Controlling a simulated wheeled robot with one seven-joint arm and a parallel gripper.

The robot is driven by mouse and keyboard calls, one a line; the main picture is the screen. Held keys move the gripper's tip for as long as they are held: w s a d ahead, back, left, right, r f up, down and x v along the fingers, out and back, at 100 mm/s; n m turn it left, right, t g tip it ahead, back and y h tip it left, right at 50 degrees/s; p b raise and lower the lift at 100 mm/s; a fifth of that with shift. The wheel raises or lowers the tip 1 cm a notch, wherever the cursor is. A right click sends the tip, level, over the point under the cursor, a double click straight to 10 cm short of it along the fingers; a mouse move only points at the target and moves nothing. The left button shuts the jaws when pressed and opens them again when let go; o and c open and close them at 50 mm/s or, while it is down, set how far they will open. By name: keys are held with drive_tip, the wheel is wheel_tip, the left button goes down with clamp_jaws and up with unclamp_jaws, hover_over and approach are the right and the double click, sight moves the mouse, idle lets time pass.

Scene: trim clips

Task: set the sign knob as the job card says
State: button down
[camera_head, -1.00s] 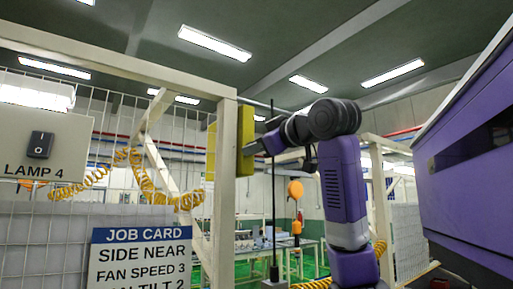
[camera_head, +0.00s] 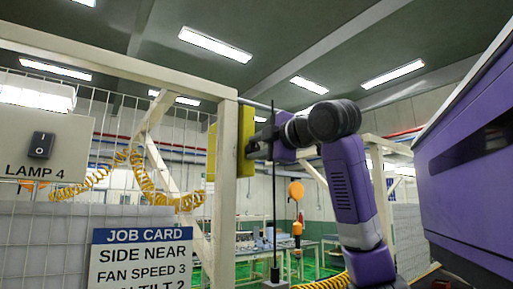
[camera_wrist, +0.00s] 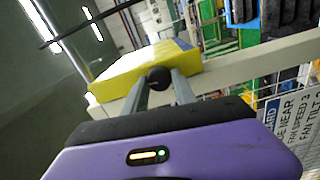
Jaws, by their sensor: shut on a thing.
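A yellow box (camera_head: 228,140), which looks like the sign, is fixed at the white post in the head view. In the wrist view its yellow body (camera_wrist: 130,72) carries a round black knob (camera_wrist: 158,78) on the face towards me. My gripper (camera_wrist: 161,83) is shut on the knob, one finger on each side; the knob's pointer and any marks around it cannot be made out. In the head view my gripper (camera_head: 254,148) is at the box's right side. The job card (camera_head: 143,262) reads side near, fan speed 3; its lower line is cut off, and no sign line shows.
A white frame post (camera_head: 225,210) stands just left of my gripper. A lamp 4 switch panel (camera_head: 40,145) and a coiled yellow cable (camera_head: 145,180) hang at left. An orange hanging device (camera_head: 296,192) is behind.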

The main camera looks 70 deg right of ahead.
drive_tip(key=shift+n, duration=0.6)
drive_tip(key=c, duration=1)
unclamp_jaws()
drive_tip(key=shift+c, duration=0.2)
drive_tip(key=shift+a, duration=0.1)
drive_tip(key=b+v, duration=0.3)
drive_tip(key=v, duration=0.4)
drive_tip(key=shift+s+a, duration=0.2)
drive_tip(key=shift+s, duration=0.15)
